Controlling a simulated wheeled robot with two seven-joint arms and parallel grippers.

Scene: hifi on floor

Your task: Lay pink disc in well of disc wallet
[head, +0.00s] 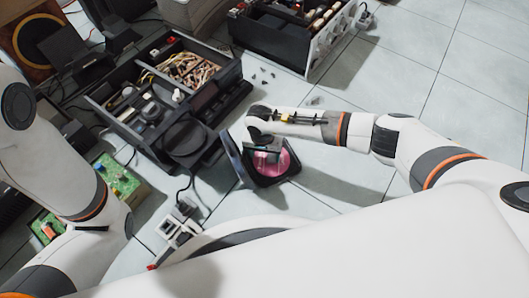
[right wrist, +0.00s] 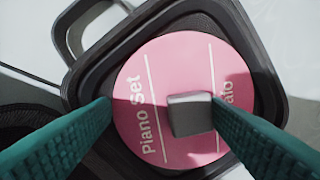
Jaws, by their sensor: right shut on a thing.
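The pink disc (head: 283,164) is over the well of the open black disc wallet (head: 262,182). In the right wrist view the pink disc (right wrist: 180,75) shows printed lettering and a grey block standing on its face, and the wallet's dark rim (right wrist: 262,75) surrounds it. My right gripper (head: 258,150) is above the wallet, with its green fingers (right wrist: 160,108) reaching over the disc. It is shut on the pink disc, seemingly by the grey block. I cannot tell whether the disc touches the well floor. My left gripper is out of view.
A dark crate (head: 205,105) of small parts stands left of the wallet, with a round black piece (head: 185,138) at its front. Another crate (head: 290,45) is behind. Green circuit boards (head: 117,177) lie at left. Tiled floor is clear at right.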

